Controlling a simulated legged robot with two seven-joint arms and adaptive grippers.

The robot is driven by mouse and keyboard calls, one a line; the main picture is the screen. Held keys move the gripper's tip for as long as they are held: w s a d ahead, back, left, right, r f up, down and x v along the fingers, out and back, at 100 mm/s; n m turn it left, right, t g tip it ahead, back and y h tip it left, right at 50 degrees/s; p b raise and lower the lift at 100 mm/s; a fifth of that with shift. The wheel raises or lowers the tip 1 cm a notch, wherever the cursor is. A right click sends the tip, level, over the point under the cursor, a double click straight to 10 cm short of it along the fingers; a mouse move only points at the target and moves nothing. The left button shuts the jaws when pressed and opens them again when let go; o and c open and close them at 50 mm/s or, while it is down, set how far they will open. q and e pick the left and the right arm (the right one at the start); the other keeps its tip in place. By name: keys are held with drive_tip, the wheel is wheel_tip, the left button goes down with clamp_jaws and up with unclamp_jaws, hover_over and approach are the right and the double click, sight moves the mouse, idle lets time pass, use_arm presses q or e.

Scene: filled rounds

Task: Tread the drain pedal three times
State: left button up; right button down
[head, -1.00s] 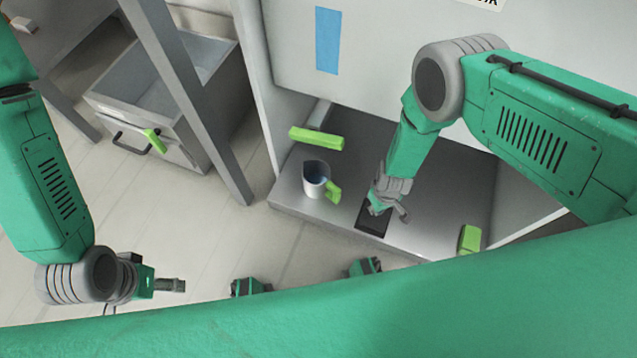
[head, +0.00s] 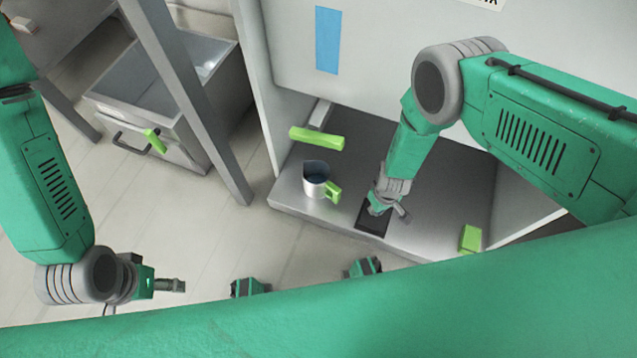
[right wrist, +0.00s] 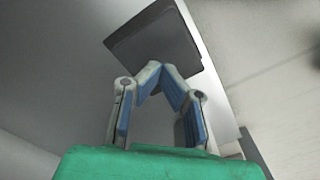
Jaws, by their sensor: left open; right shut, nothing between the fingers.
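A dark square plate (head: 372,221) lies at the front of the grey metal shelf. A green block (head: 470,238) sits at the shelf's front right. I cannot tell for sure which of them is the drain pedal. My right gripper (head: 389,212) is shut and empty, over the dark plate and partly hiding it. In the right wrist view the shut fingertips (right wrist: 160,75) overlap the dark plate (right wrist: 155,40); I cannot tell whether they touch it. My left gripper (head: 172,285) is open and empty at the lower left, far from the shelf.
A mug (head: 314,180) with a green handle stands left of the plate. A green bar (head: 316,138) is behind it. A grey bin (head: 185,95) with a green-marked handle stands at the left behind a grey post (head: 190,110). Floor (head: 215,230) is clear between.

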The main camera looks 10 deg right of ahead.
drive_tip(key=shift+f+b, duration=0.3)
drive_tip(key=shift+f, duration=0.8)
drive_tip(key=shift+f, duration=1.1)
drive_tip(key=shift+r, duration=0.1)
wheel_tip(320, 180, up, 7)
drive_tip(key=p, duration=0.6)
drive_tip(key=shift+r, duration=0.2)
